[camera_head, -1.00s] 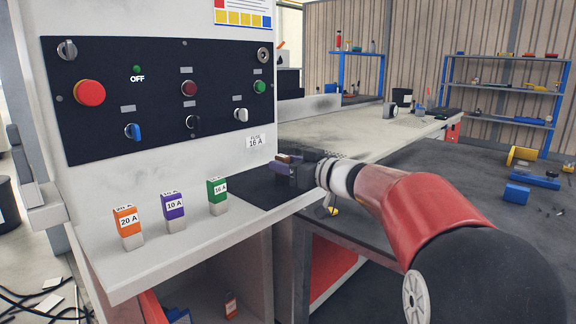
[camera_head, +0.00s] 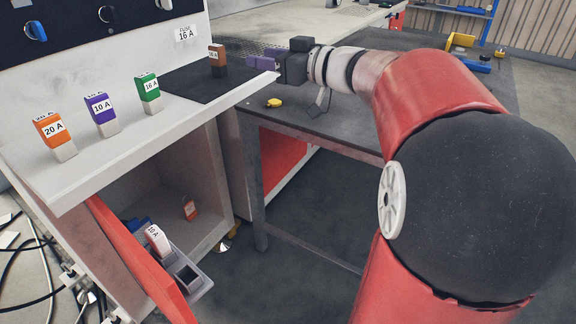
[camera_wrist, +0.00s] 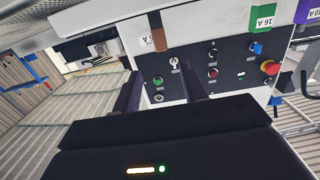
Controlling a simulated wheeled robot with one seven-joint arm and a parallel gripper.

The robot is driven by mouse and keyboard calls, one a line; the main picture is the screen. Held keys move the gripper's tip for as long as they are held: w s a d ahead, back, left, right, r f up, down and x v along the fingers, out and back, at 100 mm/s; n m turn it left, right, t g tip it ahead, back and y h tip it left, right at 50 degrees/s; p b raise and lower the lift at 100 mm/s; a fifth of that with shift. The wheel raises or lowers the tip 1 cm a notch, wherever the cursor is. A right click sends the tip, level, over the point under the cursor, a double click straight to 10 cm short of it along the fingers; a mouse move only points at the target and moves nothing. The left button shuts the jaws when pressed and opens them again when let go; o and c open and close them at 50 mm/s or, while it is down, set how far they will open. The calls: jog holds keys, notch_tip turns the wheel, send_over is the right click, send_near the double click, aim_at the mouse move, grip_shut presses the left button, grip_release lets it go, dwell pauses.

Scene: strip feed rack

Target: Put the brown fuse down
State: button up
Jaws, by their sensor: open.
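The brown fuse (camera_head: 217,61) stands upright on the dark mat (camera_head: 190,85) on the cabinet's shelf, apart from my gripper. My gripper (camera_head: 254,62) is to the right of it in the head view, with its fingers pointing towards it and empty. In the wrist view the fingers of my gripper (camera_wrist: 160,92) are spread apart with nothing between them. The brown fuse (camera_wrist: 158,38) shows beyond the fingertips there, near the top.
Green (camera_head: 148,92), purple (camera_head: 101,113) and orange (camera_head: 53,135) fuses stand in a row on the shelf's left part. A yellow object (camera_head: 273,103) lies on the dark table.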

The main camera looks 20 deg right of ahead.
jog(key=s+d+f+m+t+h, duration=0.1)
jog(key=s+d+f+m+h, duration=0.3)
jog(key=s+m+h, duration=0.65)
jog(key=s+a+f+n+g, duration=0.1)
jog(key=s+a+f+g, duration=0.3)
jog(key=s+f, duration=0.4)
jog(key=s+a+f+n+g, duration=0.2)
jog(key=s+a+f+g, duration=0.3)
jog(key=s+f, duration=0.3)
jog(key=shift+s+f+g, duration=0.25)
jog(key=shift+f+g, duration=0.05)
jog(key=shift+f, duration=0.2)
